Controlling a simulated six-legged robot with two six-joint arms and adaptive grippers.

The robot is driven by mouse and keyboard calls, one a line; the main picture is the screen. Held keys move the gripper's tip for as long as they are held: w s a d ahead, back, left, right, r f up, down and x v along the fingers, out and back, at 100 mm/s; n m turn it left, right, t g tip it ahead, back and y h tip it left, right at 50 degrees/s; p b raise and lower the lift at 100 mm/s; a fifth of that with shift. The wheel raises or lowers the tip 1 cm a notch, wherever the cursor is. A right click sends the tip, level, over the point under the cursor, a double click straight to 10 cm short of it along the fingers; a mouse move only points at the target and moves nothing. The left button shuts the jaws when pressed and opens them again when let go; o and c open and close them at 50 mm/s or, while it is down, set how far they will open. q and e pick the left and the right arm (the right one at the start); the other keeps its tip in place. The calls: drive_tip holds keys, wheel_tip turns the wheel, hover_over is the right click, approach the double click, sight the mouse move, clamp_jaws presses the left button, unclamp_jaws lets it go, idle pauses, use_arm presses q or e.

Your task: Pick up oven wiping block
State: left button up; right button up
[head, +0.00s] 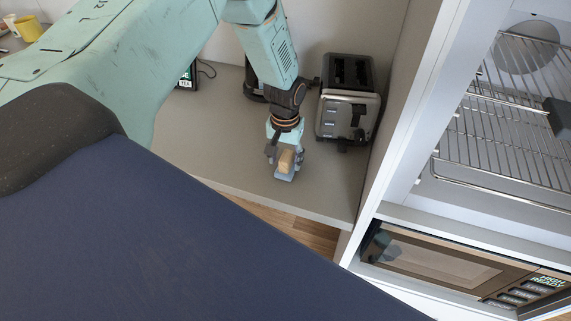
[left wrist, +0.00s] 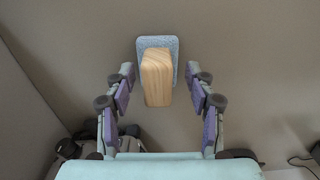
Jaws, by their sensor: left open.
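The wiping block (head: 286,161) has a wooden handle on a pale blue pad and sits on the grey counter in the head view. In the left wrist view the block (left wrist: 157,80) lies near the picture's middle, its wooden handle toward the camera. My left gripper (head: 284,156) is directly over the block. In the left wrist view the left gripper (left wrist: 160,77) is open, with one purple-padded finger on each side of the block. Gaps show between both fingers and the handle. My right gripper is not in view.
A silver-black toaster (head: 348,103) stands close to the right of my left gripper. The grey counter (head: 325,195) is clear in front of it. A white cabinet with wire racks (head: 510,125) and an oven front (head: 440,262) stand at the right. A yellow mug (head: 28,28) is far left.

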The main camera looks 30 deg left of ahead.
sight(287, 156)
use_arm(q)
drive_tip(key=shift+w+d, duration=0.2)
drive_tip(key=shift+c, duration=0.3)
drive_tip(key=shift+w+a+f, duration=0.1)
drive_tip(key=shift+w+f, duration=0.05)
drive_tip(key=shift+f, duration=0.05)
drive_tip(key=c, duration=0.3)
drive_tip(key=shift+a, duration=0.1)
drive_tip(key=c, duration=0.3)
drive_tip(key=shift+s+r, duration=0.2)
drive_tip(key=shift+s, duration=0.05)
drive_tip(key=shift+c, duration=2.3)
drive_tip(key=shift+w+f, duration=0.1)
drive_tip(key=shift+w, duration=0.1)
clamp_jaws()
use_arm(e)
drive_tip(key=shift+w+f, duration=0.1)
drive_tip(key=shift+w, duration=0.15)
use_arm(q)
wheel_tip(287, 156, up, 9)
drive_tip(key=shift+r, duration=0.15)
drive_tip(key=shift+s+r, duration=0.15)
drive_tip(key=shift+r, duration=0.25)
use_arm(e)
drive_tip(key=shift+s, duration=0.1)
